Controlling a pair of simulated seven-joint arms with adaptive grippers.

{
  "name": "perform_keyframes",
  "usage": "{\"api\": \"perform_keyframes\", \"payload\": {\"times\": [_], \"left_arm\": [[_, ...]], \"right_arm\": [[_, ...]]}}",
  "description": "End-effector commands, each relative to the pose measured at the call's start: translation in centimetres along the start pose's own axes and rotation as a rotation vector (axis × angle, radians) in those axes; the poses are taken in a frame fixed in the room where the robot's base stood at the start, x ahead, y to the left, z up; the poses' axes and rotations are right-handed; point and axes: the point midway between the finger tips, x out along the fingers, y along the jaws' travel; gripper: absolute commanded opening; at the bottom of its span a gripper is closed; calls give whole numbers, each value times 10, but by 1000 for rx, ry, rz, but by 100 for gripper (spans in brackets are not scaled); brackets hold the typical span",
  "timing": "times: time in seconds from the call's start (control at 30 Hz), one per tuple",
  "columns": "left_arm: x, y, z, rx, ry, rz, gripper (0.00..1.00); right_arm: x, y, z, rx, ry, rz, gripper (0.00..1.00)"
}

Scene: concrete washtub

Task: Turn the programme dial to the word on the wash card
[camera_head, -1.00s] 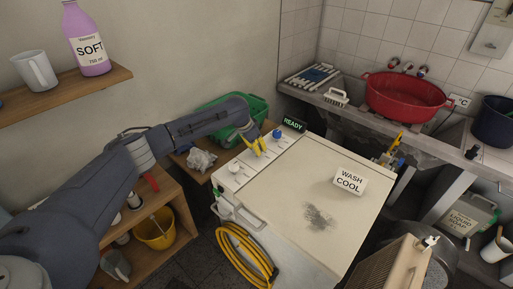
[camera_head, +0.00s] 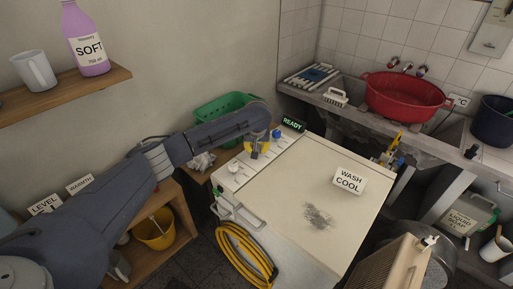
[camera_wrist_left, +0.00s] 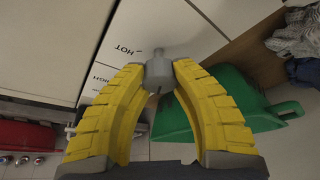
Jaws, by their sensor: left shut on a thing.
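The wash card (camera_head: 349,181), reading "WASH COOL", stands on the cream machine top (camera_head: 290,190). My left gripper (camera_head: 257,152), with yellow fingers, is at the machine's control strip along the top's left side. In the left wrist view its fingertips (camera_wrist_left: 160,72) are shut on a small grey knob (camera_wrist_left: 160,70) with a dark mark. The word "HOT" is printed close to the knob, and "HIGH" farther left. The fingers hide the knob in the head view, and I cannot read its setting. My right gripper is not in view.
A white knob (camera_head: 233,168) and a blue knob (camera_head: 277,133) sit on the same strip, near the "READY" display (camera_head: 293,123). A green basket (camera_head: 222,107) stands behind my arm. A yellow hose (camera_head: 245,250) hangs in front. Cards "LEVEL 1" (camera_head: 45,205) and "WARMTH" (camera_head: 79,184) are at left.

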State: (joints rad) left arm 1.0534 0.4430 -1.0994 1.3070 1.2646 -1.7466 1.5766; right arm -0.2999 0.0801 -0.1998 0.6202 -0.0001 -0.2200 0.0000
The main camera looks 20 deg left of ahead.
Motion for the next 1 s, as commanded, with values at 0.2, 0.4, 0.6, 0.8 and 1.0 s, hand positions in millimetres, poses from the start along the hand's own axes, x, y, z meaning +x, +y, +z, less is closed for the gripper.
{"api": "perform_keyframes", "payload": {"times": [0.2, 0.4, 0.6, 0.8, 1.0], "left_arm": [[-4, 3, -4, -170, 8, -62, 0], [-3, 2, -5, -291, 8, -113, 0], [-3, 1, -5, -371, 9, -147, 0], [-4, 0, -6, -411, 10, -165, 0], [-4, -1, -6, -423, 11, -170, 0]], "right_arm": [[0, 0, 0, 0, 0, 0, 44], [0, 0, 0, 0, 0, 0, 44], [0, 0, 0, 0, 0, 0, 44], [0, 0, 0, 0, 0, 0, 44], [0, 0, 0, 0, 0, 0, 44]]}}
